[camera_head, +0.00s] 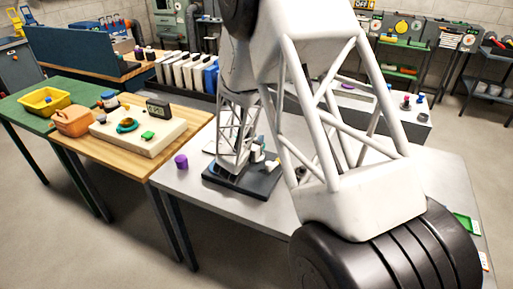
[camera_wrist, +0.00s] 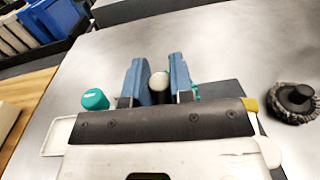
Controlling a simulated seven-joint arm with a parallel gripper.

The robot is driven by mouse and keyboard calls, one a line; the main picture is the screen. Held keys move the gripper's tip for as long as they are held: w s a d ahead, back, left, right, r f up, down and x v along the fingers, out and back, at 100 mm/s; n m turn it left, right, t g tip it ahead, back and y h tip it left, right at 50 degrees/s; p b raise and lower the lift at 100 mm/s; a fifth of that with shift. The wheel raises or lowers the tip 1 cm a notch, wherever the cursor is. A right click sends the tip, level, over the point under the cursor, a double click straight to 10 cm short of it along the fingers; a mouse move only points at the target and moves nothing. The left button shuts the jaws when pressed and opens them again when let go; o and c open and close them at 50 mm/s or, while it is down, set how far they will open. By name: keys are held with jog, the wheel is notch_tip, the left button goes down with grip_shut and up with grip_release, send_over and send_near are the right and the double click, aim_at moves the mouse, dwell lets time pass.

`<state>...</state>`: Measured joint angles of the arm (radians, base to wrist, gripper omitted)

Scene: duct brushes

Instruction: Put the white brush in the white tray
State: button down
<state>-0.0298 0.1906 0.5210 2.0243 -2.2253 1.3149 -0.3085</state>
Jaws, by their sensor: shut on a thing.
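My gripper (camera_wrist: 158,78) has its two blue fingers closed on a pale, round-topped piece that looks like the handle of the white brush (camera_wrist: 158,88). Its lower part is hidden behind the gripper body. In the head view my gripper (camera_head: 257,157) is low over a dark slab on the grey table, partly hidden by my arm. A white rim that may be the white tray (camera_wrist: 57,136) shows at the left of the wrist view; most of it is hidden, so I cannot be sure.
A teal cylinder (camera_wrist: 95,99) stands just left of the fingers. A black round brush (camera_wrist: 294,98) with grey bristles lies to the right. A purple cylinder (camera_head: 181,161) stands near the left edge of the grey table (camera_head: 220,220). A wooden table (camera_head: 185,125) adjoins on the left.

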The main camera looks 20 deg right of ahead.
jog(key=shift+f, duration=1.85)
jog(key=shift+f, duration=0.15)
jog(key=c, duration=1)
grip_release()
jog(key=shift+s+a, duration=0.2)
jog(key=shift+a, duration=0.1)
jog(key=v, duration=0.6)
jog(key=shift+s+a, duration=0.25)
jog(key=shift+r, duration=3.95)
